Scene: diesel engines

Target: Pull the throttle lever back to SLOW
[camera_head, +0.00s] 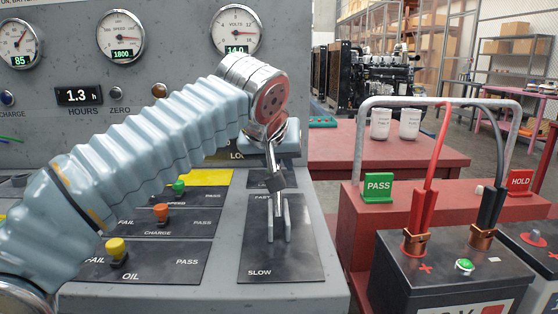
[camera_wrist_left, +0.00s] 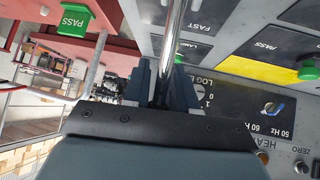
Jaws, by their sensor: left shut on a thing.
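The throttle lever (camera_head: 270,207) is a slim metal rod rising between two grey upright brackets on a dark plate (camera_head: 258,262). The plate has FAST at its far end, partly covered, and SLOW at its near end. The lever leans toward the panel, on the FAST side. In the left wrist view the shiny rod (camera_wrist_left: 174,45) passes between the two dark fingers of the left gripper (camera_wrist_left: 163,80). The top of the lever is partly hidden by my wrist. My right gripper is out of view.
Left of the plate are the OIL switch (camera_head: 116,249) and CHARGE switch (camera_head: 161,212), both with coloured knobs. Gauges line the upright panel (camera_head: 185,50). At right, a battery (camera_head: 450,280) with red and black cables stands by a red bench (camera_head: 345,225). Space above the SLOW end is clear.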

